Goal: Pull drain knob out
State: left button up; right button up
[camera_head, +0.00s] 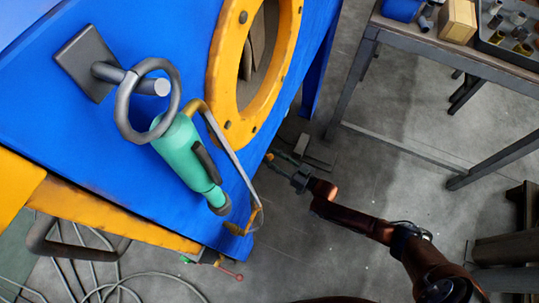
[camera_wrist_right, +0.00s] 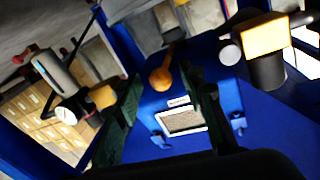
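My right gripper (camera_head: 281,163) reaches in from the right in the head view, beside the blue cabinet's lower right edge. In the right wrist view its two dark fingers (camera_wrist_right: 165,95) stand apart with nothing between their tips. An orange ball-ended knob (camera_wrist_right: 162,79) on a short stalk shows beyond the fingers, seen in the gap between them and apart from them. I cannot tell for sure that it is the drain knob. A small red ball on a thin rod (camera_head: 239,277) also shows low in the head view, below the cabinet. My left gripper is not in view.
A workbench (camera_head: 425,42) stands at upper right. Cables (camera_head: 120,285) lie at lower left. Floor right of the cabinet is partly clear.

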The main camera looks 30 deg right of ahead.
jog(key=shift+w+a, duration=0.3)
jog(key=shift+w, duration=0.25)
grip_shut()
dwell(0.4)
